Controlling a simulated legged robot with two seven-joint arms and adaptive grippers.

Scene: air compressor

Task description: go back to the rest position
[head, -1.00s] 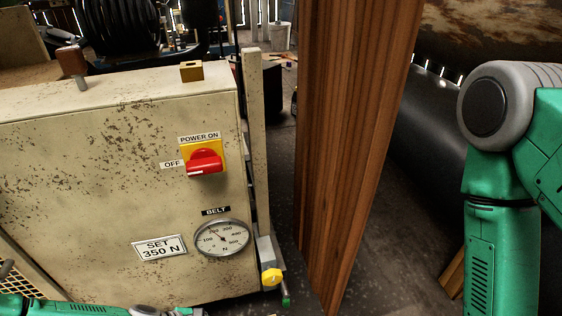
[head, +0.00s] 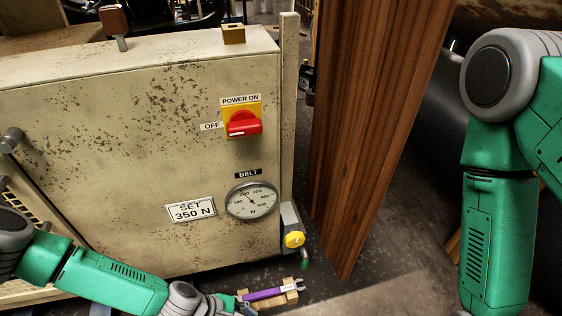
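My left arm comes in along the bottom left in the head view. Its gripper (head: 238,305) is at the bottom edge, partly cut off, close to the left end of a purple-handled wrench (head: 265,294). The wrench lies across or just above a small wooden block (head: 285,299), and I cannot tell whether the fingers are closed on it. My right arm hangs down at the right side; its gripper is below the picture.
The beige compressor cabinet (head: 110,190) has a red rotary switch (head: 244,123) turned toward OFF, a belt gauge (head: 251,200) and a "SET 350 N" label (head: 190,209). A yellow knob (head: 294,239) is at its lower right. A wooden board (head: 375,120) stands between cabinet and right arm.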

